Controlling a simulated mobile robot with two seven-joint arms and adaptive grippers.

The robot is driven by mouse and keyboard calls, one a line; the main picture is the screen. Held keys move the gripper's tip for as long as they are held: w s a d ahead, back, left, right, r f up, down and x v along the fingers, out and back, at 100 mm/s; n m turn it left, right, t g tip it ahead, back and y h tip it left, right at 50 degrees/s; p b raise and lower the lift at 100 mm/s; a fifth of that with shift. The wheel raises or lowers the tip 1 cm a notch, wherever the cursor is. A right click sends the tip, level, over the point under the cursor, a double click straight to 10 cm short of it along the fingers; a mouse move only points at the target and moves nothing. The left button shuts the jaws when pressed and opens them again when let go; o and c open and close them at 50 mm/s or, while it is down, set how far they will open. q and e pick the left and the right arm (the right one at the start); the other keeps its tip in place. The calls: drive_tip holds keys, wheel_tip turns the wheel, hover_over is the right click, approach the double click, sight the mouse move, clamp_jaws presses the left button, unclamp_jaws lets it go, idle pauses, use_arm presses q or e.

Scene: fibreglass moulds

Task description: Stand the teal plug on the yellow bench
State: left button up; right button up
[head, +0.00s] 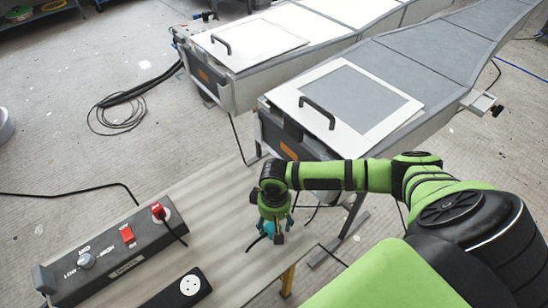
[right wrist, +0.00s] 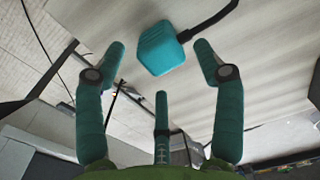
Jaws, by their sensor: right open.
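The teal plug (right wrist: 162,48) is a small block with a black cable leaving its right side in the right wrist view. It is seen against the pale striped top of the bench (head: 215,225), near the bench's edge. I cannot tell whether it lies flat or is raised. My right gripper (head: 272,228) points down over the bench's right end. In the right wrist view my right gripper (right wrist: 161,66) has its fingers spread, with the plug between and beyond the tips, apart from them. In the head view the gripper mostly hides the plug. My left gripper is out of view.
A black socket strip (head: 178,290) lies in front. A yellow leg (head: 287,280) shows below the bench. Long grey moulds (head: 400,75) stand behind.

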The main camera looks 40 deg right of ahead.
wheel_tip(320, 180, up, 9)
drive_tip(key=shift+f, duration=0.15)
drive_tip(key=shift+s, duration=0.15)
idle(0.5)
